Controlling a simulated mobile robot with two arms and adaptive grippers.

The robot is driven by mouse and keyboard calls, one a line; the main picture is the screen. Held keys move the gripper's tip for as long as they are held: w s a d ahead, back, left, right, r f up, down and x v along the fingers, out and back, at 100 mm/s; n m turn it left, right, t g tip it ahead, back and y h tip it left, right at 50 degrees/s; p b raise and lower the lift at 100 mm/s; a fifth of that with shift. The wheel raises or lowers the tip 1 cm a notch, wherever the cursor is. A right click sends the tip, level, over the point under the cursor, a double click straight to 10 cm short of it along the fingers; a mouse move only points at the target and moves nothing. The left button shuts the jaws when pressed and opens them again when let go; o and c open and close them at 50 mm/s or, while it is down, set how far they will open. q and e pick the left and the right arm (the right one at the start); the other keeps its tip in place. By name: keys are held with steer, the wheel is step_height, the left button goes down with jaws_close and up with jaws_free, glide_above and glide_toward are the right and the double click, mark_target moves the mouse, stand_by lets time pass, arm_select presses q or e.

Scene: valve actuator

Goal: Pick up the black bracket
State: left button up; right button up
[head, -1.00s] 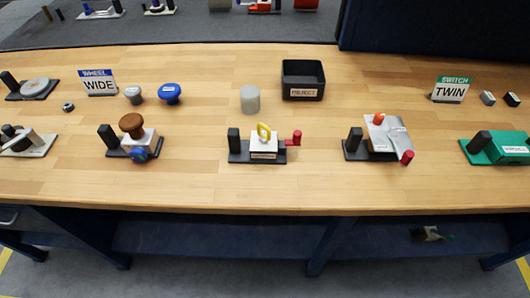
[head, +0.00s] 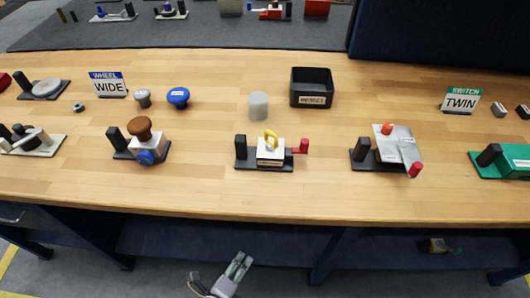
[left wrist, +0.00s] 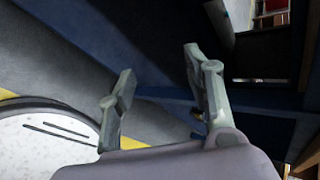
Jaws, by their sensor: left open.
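No separate black bracket stands out, and I cannot tell which dark part it is. Several fixtures on the wooden table have black bases with upright posts. The middle one has a black base with a post (head: 241,147), a white block with a yellow handle (head: 271,139) and a red knob. Another black base with a post (head: 362,149) carries a silver plate at its right. My left gripper (head: 217,270) is low in front of the table, below its front edge. In the left wrist view its fingers (left wrist: 158,60) are apart with nothing between them. My right gripper is not in view.
A black reject bin (head: 311,73), a grey cylinder (head: 258,106) and a blue knob (head: 178,97) stand farther back. WIDE (head: 108,84) and TWIN (head: 461,100) signs stand left and right. The table's front strip is clear. A blue lower shelf (head: 210,243) lies under the table.

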arm_select(q)
steer(key=w+d+r+m+t+h, duration=0.1)
steer(key=d+r+m+t, duration=0.2)
steer(key=r, duration=0.8)
steer(key=d+r+m+t+h, duration=0.1)
steer(key=d+r+m+h, duration=0.3)
steer(key=r, duration=0.7)
steer(key=w+a+r+m+t+y, duration=0.2)
steer(key=w+a+r+m+y, duration=0.15)
steer(key=r, duration=0.25)
steer(key=m+t+y, duration=0.1)
steer(key=t+y, duration=0.1)
steer(key=y, duration=0.3)
glide_toward(240, 144)
steer(key=shift+s+d+r+h, duration=0.15)
steer(key=shift+s+r+h, duration=0.1)
steer(key=shift+s, duration=0.1)
steer(key=shift+w, duration=0.35)
steer(key=w, duration=0.6)
steer(key=shift+w, duration=0.35)
steer(key=w, duration=0.5)
steer(key=shift+f, duration=0.25)
